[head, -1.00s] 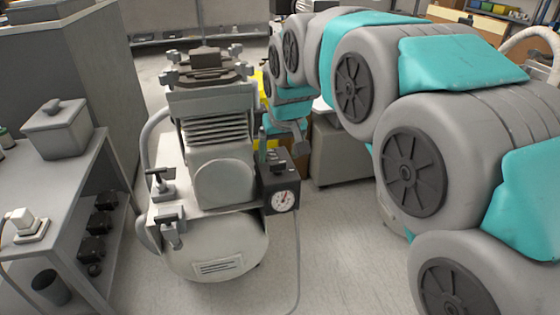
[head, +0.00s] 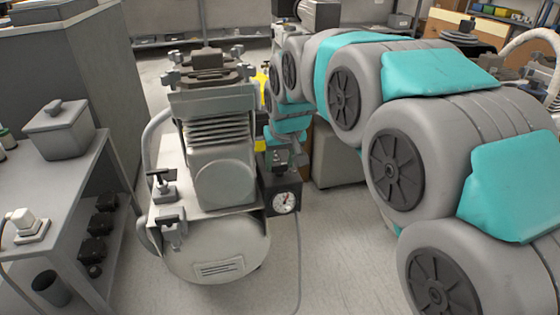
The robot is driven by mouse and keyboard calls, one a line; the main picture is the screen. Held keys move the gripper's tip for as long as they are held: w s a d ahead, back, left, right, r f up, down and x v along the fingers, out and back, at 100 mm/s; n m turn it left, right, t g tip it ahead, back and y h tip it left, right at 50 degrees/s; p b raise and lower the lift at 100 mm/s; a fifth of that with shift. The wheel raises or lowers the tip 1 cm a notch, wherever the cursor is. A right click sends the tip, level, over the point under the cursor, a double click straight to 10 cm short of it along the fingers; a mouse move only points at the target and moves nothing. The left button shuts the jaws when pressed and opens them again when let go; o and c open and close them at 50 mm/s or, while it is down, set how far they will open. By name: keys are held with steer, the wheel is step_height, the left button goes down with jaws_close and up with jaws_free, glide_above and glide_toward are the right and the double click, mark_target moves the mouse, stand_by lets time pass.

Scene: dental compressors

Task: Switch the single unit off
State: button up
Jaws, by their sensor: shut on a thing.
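The single compressor unit (head: 216,135) stands on the floor left of centre, with a grey motor block above a light tank (head: 215,250). A dark switch box (head: 278,190) with a round white gauge (head: 284,203) is fixed to its right side. My gripper (head: 279,163) is at the top of this box, reaching in from behind and right. It is shut on the switch knob (head: 270,160) on the box. The fingers and the arm's end hide most of the knob, so its position cannot be read.
A grey bench (head: 60,190) with a lidded box (head: 58,130) and a white plug (head: 26,222) stands at the left. A cable (head: 299,262) hangs from the switch box to the floor. A grey cabinet (head: 335,160) stands behind.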

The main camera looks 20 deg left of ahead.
jaws_close()
steer(key=n+p, duration=0.2)
steer(key=shift+r+n+g+y, duration=0.15)
steer(key=shift+n+g+y, duration=0.25)
steer(key=n+p, duration=0.1)
steer(key=n, duration=0.1)
steer(key=n+g+y+p, duration=0.1)
steer(key=n, duration=0.1)
steer(key=shift+w+d+n, duration=0.1)
steer(key=shift+w+n, duration=0.05)
steer(key=shift+n, duration=0.15)
steer(key=n+g+p, duration=0.1)
steer(key=n+g, duration=0.1)
steer(key=n, duration=0.3)
steer(key=shift+w, duration=0.2)
steer(key=shift+n+g, duration=0.6)
steer(key=shift+n, duration=0.75)
steer(key=shift+n+g, duration=0.6)
steer(key=shift+n, duration=0.75)
